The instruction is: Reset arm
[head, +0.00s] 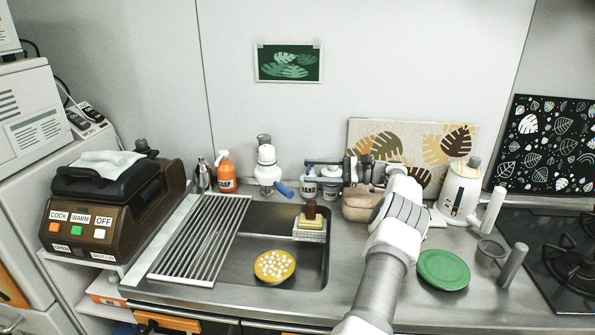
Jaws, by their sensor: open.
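My arm reaches in from the lower right of the head view. Its wrist is bent to the left, above the back of the counter. My gripper (313,171) points left in front of the small bottles labelled HAND (330,189). It is open, and I see nothing held in it. The fingers are small and partly blend with the bottles, so their exact gap is hard to see. A tan rounded object (358,207) sits below my wrist, partly hidden by my arm.
The sink (315,268) holds a yellow plate (274,266) with white pieces and a sponge rack (311,233). A drying rack (200,240), orange soap bottle (225,175) and faucet (267,165) are left. A green plate (443,270), white appliance (459,193) and stove (560,255) are right.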

